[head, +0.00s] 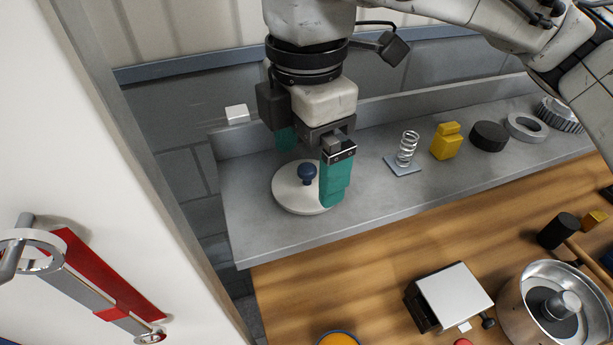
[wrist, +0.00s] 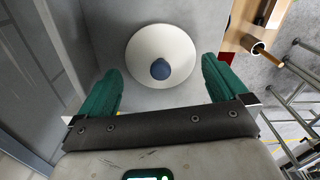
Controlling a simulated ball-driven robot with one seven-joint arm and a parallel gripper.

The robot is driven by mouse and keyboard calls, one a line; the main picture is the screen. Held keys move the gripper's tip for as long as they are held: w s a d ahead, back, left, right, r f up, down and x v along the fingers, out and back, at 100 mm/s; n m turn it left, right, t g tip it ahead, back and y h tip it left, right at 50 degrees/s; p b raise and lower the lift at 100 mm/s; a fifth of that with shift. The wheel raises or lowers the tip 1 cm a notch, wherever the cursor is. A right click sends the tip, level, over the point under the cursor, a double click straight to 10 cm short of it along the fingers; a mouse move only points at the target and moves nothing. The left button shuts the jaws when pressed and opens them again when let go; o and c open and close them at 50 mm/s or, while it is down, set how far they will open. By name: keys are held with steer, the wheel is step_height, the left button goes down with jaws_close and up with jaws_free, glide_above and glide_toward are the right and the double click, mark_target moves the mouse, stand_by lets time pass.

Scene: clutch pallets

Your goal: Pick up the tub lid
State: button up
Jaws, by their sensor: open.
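The tub lid (head: 290,194) is a round, off-white disc with a dark blue knob (head: 307,174) on top. It lies flat near the left end of the grey shelf. In the wrist view the lid (wrist: 143,47) shows whole, with its knob (wrist: 161,69) between and ahead of the fingers. My gripper (head: 312,172) has teal fingers and is open and empty, pointing down over the lid. In the head view one finger is in front of the lid's right edge and the other is behind it. I cannot tell whether the fingers touch the lid.
On the grey shelf (head: 265,240), a spring on a plate (head: 405,152), a yellow block (head: 446,142), a black disc (head: 489,136) and a grey ring (head: 525,127) stand to the right. A low wall runs behind. The wooden bench (head: 370,270) below holds a metal pot (head: 540,315).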

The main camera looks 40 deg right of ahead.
step_height(320, 180, down, 2)
steer(key=c, duration=0.7)
steer(key=shift+r, duration=0.1)
